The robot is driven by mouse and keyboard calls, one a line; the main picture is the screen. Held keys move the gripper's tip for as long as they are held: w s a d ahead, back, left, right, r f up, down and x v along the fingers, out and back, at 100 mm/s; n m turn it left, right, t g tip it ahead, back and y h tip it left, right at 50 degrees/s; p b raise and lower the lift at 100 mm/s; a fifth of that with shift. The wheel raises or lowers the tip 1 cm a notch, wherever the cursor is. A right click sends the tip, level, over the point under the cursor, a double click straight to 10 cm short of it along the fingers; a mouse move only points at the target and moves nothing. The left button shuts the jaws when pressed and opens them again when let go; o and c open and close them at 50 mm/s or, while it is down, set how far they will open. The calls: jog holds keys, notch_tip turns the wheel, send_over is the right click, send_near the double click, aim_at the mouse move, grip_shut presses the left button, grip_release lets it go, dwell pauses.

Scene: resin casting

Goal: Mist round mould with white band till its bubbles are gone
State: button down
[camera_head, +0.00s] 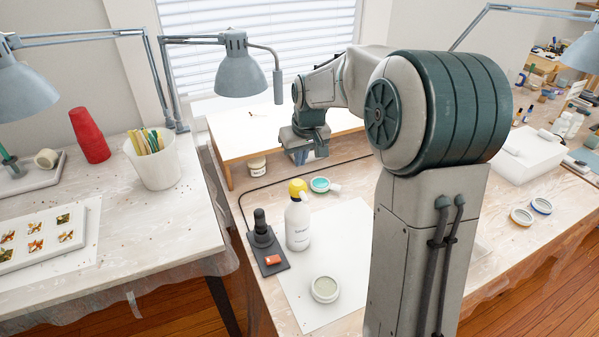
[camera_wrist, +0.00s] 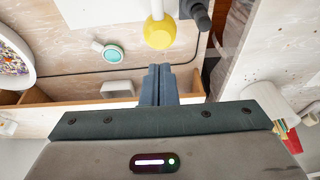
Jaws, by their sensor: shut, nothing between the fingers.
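The round mould with a pale, whitish band (camera_head: 325,289) sits on the white sheet near the front of the table in the head view. Its fill looks grey-green; bubbles are too small to make out. A white spray bottle with a yellow top (camera_head: 298,216) stands upright behind it; the yellow top also shows in the wrist view (camera_wrist: 158,32). My gripper (camera_head: 302,155) is shut and empty, above the back of the table, beyond the bottle. Its fingers (camera_wrist: 158,84) are together in the wrist view, apart from the bottle.
A black handled tool on a dark base (camera_head: 262,236) with an orange part stands close left of the bottle. A teal round mould (camera_head: 320,185) lies behind the bottle. A small jar (camera_head: 257,166) stands by the wooden stand (camera_head: 228,150). Two round moulds (camera_head: 521,216) (camera_head: 541,205) lie right.

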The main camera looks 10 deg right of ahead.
aim_at(300, 185)
jog(key=x, duration=0.4)
jog(key=s+p+x, duration=0.1)
jog(key=x, duration=0.1)
jog(key=shift+d+f, duration=0.1)
jog(key=shift+f, duration=0.1)
jog(key=shift+f+b, duration=0.85)
jog(key=shift+f, duration=0.1)
jog(key=shift+s+f, duration=0.25)
jog(key=shift+s, duration=0.05)
jog(key=shift+f, duration=0.1)
jog(key=r+p, duration=0.1)
jog(key=r, duration=0.1)
jog(key=r+p, duration=0.2)
jog(key=r, duration=0.1)
jog(key=shift+w+r, duration=0.2)
jog(key=shift+r, duration=0.15)
jog(key=b+v, duration=0.2)
jog(key=v, duration=0.7)
jog(key=shift+r, duration=0.15)
